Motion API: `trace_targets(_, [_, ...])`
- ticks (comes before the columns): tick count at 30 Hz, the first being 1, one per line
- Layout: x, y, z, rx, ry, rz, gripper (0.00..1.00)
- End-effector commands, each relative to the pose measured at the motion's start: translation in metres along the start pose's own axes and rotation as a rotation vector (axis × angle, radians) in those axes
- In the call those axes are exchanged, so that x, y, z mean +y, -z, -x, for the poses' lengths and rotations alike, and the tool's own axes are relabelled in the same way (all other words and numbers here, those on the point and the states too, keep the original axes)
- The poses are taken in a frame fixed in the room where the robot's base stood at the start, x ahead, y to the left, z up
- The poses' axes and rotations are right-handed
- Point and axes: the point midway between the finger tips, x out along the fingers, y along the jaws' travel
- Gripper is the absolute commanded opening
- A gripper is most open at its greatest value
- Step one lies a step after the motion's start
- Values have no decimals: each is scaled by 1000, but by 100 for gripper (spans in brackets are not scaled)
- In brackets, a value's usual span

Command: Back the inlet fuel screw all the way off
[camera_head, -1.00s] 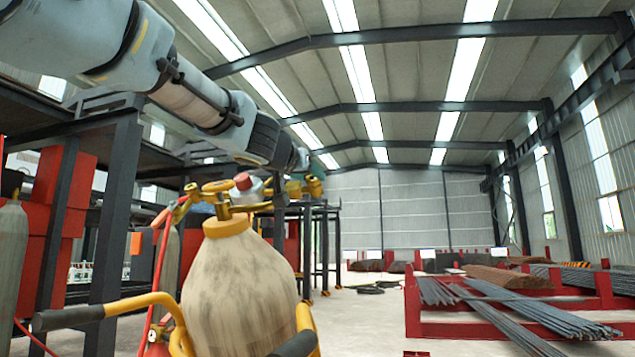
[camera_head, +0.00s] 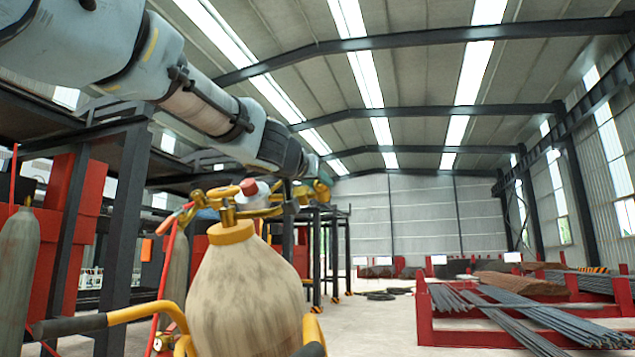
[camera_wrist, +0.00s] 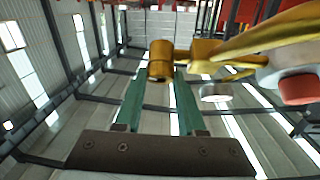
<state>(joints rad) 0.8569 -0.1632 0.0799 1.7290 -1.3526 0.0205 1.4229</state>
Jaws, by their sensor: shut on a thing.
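A brass round fitting, which I take to be the inlet fuel screw (camera_wrist: 161,61), sits at the end of a brass valve body (camera_wrist: 203,52) in the wrist view. My gripper (camera_wrist: 158,75) has two green fingers that reach up to this fitting and are shut on it, one on each side. In the head view my gripper (camera_head: 322,178) is at the right end of the brass parts above the tank, small and partly hidden. The tank (camera_head: 245,300) is beige with a yellow collar and stands upright. Thread detail is too small to see.
A yellow handwheel (camera_head: 223,191) and a red knob (camera_head: 249,187) stand above the tank; the red knob also shows in the wrist view (camera_wrist: 299,88). Yellow cart handles (camera_head: 140,305) flank the tank. A grey cylinder (camera_head: 18,260) is at left; rebar racks (camera_head: 500,318) are at right.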

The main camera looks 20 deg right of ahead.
Motion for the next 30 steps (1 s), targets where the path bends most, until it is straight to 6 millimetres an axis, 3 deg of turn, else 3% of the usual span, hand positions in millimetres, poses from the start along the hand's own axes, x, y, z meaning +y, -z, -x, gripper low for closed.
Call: trace_targets(30, [0, 1, 0, -2, 66, 77, 0])
